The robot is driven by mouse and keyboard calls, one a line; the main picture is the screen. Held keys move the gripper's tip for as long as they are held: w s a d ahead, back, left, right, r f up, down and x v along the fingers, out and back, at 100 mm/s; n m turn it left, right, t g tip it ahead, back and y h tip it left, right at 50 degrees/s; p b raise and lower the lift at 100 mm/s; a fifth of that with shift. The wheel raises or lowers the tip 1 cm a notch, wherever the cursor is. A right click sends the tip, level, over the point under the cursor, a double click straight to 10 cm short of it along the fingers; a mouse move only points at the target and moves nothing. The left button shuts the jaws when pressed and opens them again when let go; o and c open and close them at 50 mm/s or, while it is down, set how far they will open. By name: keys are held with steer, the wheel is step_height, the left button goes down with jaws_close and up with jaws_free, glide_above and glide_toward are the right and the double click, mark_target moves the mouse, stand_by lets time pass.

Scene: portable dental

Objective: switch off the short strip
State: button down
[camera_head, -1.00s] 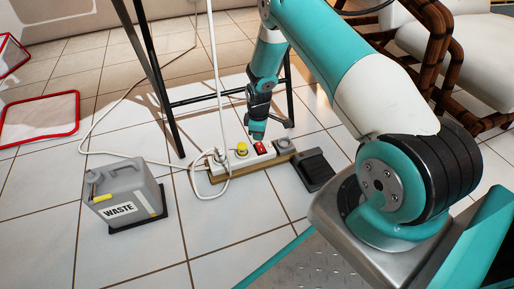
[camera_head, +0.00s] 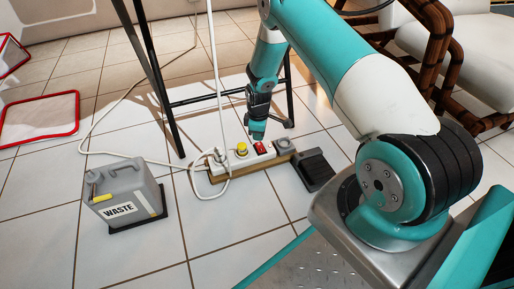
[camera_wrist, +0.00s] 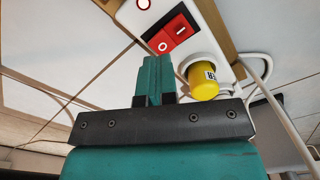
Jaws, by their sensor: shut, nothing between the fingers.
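The short strip (camera_head: 228,164) is a white power strip on a wooden board on the floor. Its red rocker switch (camera_head: 260,148) sits near the right part; the switch also shows large in the wrist view (camera_wrist: 173,34), with "I" and "O" marks. A yellow plug (camera_head: 241,149) is in the strip beside the switch, and it shows in the wrist view (camera_wrist: 203,80). My gripper (camera_head: 257,135) is shut and empty, pointing down just above the switch. In the wrist view its closed teal fingertips (camera_wrist: 156,62) are close below the switch; I cannot tell whether they touch it.
A black foot pedal (camera_head: 314,169) lies right of the strip. A grey waste can (camera_head: 125,188) stands to the left. White cables (camera_head: 178,165) run along the floor by the strip. A dark metal frame (camera_head: 160,85) stands behind. The tiles in front are clear.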

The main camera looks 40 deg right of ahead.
mark_target(258, 143)
steer(key=shift+f+b, duration=0.7)
steer(key=shift+f, duration=0.6)
stand_by(0.6)
steer(key=shift+r, duration=0.1)
step_height(258, 143, up, 7)
steer(key=p, duration=0.6)
steer(key=shift+p, duration=0.3)
